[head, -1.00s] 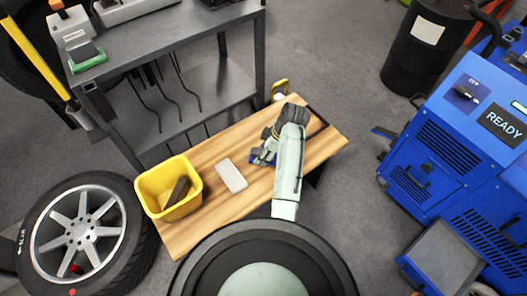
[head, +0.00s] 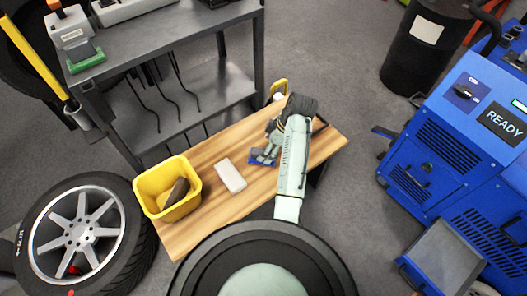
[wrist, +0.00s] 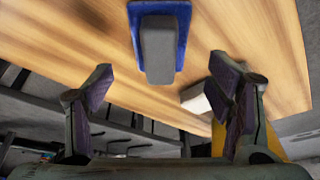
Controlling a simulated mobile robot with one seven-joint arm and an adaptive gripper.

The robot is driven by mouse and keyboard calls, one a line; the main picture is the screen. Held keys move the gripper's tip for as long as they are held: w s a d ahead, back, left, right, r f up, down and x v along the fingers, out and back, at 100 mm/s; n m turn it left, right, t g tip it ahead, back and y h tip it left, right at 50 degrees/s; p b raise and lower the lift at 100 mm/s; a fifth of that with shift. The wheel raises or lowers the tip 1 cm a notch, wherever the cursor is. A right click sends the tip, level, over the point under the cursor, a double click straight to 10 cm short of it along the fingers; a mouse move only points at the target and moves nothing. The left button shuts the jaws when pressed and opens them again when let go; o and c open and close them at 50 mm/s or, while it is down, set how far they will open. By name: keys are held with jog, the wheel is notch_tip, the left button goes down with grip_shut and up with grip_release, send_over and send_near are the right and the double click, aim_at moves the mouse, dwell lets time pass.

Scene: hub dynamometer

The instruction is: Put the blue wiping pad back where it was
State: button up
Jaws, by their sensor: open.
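The blue wiping pad (wrist: 159,40) has a grey block on top. It lies on the wooden bench (head: 205,220), and in the head view the pad (head: 259,162) shows only partly beneath my gripper (head: 268,152). In the wrist view my gripper (wrist: 162,84) is open and empty. Its two fingers are spread wide, and the pad is ahead of them, apart from both. The rest of the pad is hidden by my gripper in the head view.
A white block (head: 230,176) lies left of the pad. A yellow bucket (head: 150,186) holding a dark item stands at the bench's left end. A grey metal shelf unit (head: 205,95) is behind the bench, and a wheel (head: 82,232) is at left.

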jog(key=p+v, duration=0.4)
jog(key=v, duration=0.3)
jog(key=shift+d+r, duration=0.2)
jog(key=shift+r, duration=0.15)
